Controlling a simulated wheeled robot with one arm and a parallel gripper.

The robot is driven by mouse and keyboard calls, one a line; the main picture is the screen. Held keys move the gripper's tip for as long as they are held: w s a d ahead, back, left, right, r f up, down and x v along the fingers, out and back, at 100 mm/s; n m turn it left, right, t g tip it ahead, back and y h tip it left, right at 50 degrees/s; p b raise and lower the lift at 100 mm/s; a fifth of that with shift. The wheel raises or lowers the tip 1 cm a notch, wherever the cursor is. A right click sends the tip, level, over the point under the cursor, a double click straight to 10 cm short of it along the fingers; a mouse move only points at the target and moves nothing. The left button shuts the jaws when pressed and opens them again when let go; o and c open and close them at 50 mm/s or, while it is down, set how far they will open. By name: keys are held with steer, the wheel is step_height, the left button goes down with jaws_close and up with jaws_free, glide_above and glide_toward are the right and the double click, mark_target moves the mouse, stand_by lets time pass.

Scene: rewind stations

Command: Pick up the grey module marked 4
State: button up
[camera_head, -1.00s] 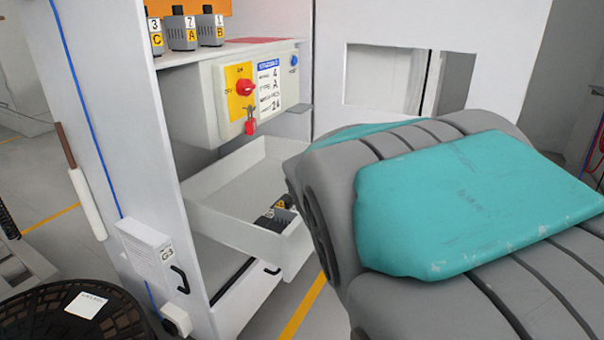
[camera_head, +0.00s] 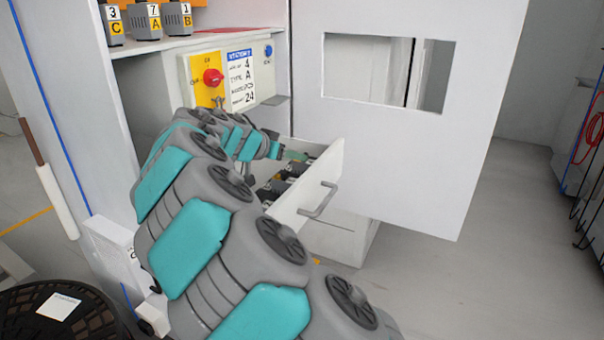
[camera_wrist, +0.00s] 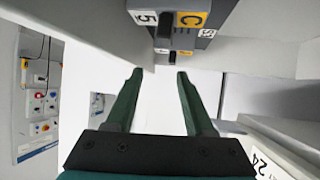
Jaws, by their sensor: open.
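Several grey modules (camera_head: 273,189) with yellow labels lie in the open drawer; their numbers are too small to read in the head view. My gripper (camera_head: 292,155) is over the back of the drawer, partly hidden by my arm. In the wrist view my gripper (camera_wrist: 160,75) has its two dark green fingers apart, with nothing between them. A grey module (camera_wrist: 176,22) with a white "5" and a yellow "C" label shows beyond the fingertips, near the top edge. Another module with labels is partly seen beside it. I cannot make out a module marked 4.
The drawer front (camera_head: 312,190) with its handle stands pulled out. Above is a control box (camera_head: 205,70) with a red knob and a sign reading 4, A, 24. Modules marked 3, 7 and 1 stand on the shelf (camera_head: 165,44). A white panel (camera_head: 400,150) stands right; floor beyond is free.

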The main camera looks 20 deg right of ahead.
mark_target(302, 162)
steer(key=shift+w+a+f, duration=0.2)
steer(key=shift+w, duration=0.3)
steer(key=shift+w+a+f, duration=0.15)
steer(key=shift+w+f, duration=0.05)
steer(key=shift+w, duration=0.25)
steer(key=shift+x, duration=1.2)
steer(key=shift+w+d, duration=0.35)
steer(key=shift+d, duration=0.2)
steer(key=p+x, duration=0.1)
steer(key=x, duration=0.3)
steer(key=shift+w+d+r, duration=0.1)
steer(key=shift+w+r, duration=0.05)
steer(key=shift+r, duration=0.05)
jaws_close()
